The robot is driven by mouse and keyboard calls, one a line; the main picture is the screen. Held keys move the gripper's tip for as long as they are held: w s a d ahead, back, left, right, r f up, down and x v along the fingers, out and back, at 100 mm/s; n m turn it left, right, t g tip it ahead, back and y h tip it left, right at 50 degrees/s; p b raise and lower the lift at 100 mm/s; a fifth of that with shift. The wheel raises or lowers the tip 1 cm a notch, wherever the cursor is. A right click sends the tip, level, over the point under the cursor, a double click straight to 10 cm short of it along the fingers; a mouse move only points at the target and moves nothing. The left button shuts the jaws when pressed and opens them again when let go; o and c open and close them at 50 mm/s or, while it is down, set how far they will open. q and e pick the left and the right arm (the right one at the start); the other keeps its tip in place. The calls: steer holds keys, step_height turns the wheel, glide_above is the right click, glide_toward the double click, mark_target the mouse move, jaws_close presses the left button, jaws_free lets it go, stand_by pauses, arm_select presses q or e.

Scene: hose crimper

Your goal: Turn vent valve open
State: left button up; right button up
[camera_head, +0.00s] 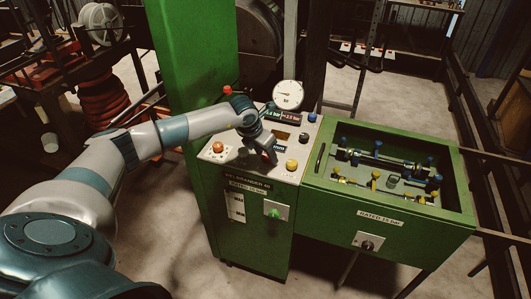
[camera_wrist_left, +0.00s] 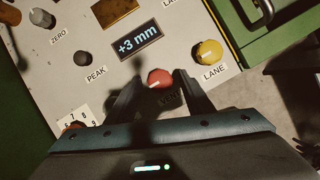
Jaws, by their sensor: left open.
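In the head view my left gripper (camera_head: 270,156) reaches down over the pale control panel (camera_head: 240,160) and hides the red knob. My right gripper is not in view.
A yellow LANE knob (camera_wrist_left: 209,53) is close to the right finger. A dark PEAK knob (camera_wrist_left: 82,59), a ZERO knob (camera_wrist_left: 42,18) and a +3 mm display (camera_wrist_left: 138,39) are nearby. A gauge (camera_head: 288,95) stands behind; a green tray bench (camera_head: 340,212) is at right.

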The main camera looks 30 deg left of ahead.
arm_select(q)
steer(key=c, duration=1)
